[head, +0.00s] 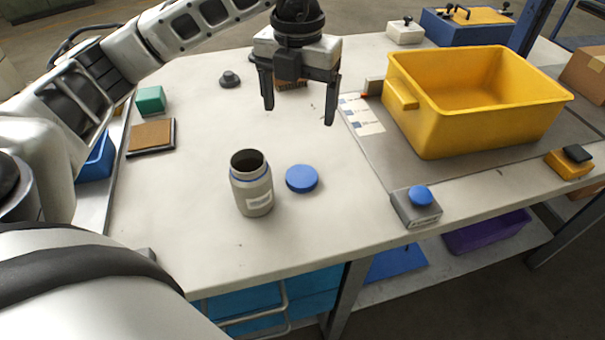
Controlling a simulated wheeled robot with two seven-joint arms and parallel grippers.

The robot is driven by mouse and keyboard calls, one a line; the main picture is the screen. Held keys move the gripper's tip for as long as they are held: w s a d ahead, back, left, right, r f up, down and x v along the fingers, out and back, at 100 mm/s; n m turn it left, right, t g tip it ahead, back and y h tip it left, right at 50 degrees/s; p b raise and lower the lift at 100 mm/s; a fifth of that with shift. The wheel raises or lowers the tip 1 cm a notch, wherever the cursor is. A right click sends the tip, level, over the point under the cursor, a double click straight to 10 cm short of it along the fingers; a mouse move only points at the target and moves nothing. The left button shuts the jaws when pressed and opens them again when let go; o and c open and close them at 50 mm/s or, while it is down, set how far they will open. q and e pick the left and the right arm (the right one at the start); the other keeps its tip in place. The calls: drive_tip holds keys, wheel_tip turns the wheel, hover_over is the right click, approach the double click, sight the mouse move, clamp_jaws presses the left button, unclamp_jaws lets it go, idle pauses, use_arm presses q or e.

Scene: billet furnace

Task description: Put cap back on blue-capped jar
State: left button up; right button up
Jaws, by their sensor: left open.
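The jar (253,190) is grey with a blue ring at its neck and a pale label. It stands upright and open on the white table, its mouth dark. A round blue cap (302,179) lies flat on the table just right of the jar, apart from it. My left gripper (299,108) hangs above the table behind the jar and cap, fingers pointing down, spread apart and empty. A small brown item shows on the table behind its fingers, partly hidden. My right gripper is not in the view.
A yellow bin (475,105) stands at the right on a grey mat. A grey box with a blue button (417,205) sits at the front edge. A dark knob (230,79), a green block (151,100) and a brown pad (152,137) lie left. The table around the jar is clear.

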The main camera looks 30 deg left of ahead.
use_arm(q)
hover_over(301, 176)
wheel_tip(301, 176, down, 10)
drive_tip(key=shift+a+f+p, duration=0.15)
drive_tip(key=shift+p, duration=0.25)
drive_tip(key=shift+f+p, duration=0.65)
drive_tip(key=shift+f, duration=2)
drive_tip(key=shift+d, duration=0.2)
drive_tip(key=shift+c, duration=0.3)
drive_tip(key=c, duration=1)
